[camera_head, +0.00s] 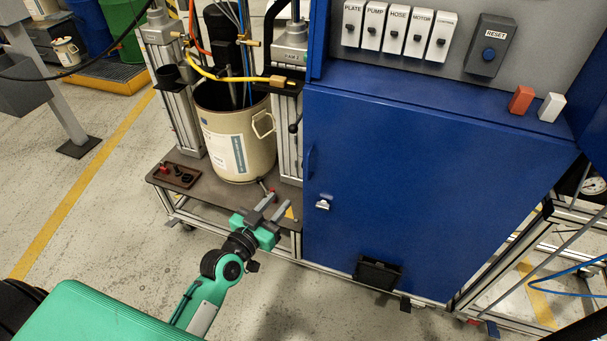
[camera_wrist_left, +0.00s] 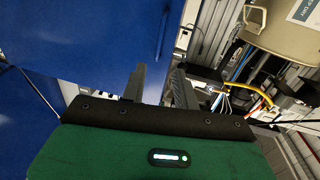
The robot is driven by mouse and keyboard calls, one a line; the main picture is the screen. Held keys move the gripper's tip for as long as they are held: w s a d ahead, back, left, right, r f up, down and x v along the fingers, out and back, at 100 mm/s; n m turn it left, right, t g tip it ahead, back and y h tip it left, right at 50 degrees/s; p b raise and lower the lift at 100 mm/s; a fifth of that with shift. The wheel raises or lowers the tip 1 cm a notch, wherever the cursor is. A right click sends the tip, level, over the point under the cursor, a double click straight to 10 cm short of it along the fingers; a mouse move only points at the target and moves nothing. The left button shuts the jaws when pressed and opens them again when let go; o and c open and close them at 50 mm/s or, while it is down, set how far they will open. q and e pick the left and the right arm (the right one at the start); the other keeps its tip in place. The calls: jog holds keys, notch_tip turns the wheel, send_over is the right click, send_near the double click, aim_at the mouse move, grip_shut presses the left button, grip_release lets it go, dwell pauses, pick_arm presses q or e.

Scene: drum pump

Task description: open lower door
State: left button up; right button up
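The lower door (camera_head: 420,190) is the large blue panel of the cabinet, and it looks closed. A blue vertical handle (camera_head: 309,161) sits near its left edge, with a small silver lock (camera_head: 323,204) below it. My left gripper (camera_head: 279,204) is left of the door's left edge, lower than the handle and apart from it. Its two fingers are spread and empty. In the left wrist view the open fingers (camera_wrist_left: 159,72) have a gap between them, and the blue door (camera_wrist_left: 90,35) fills the upper left. My right gripper is not in view.
A beige drum (camera_head: 238,135) stands on the pump platform left of the cabinet. A small control box (camera_head: 178,175) lies on that platform. A black bin (camera_head: 378,272) is at the door's bottom. Labelled switches and a reset button (camera_head: 487,58) are above. Floor in front is clear.

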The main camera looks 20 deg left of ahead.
pick_arm(q)
send_over(305, 171)
jog(key=s+d, duration=0.2)
jog(key=s, duration=0.3)
jog(key=shift+a, duration=0.2)
jog(key=shift+c, duration=0.2)
grip_shut()
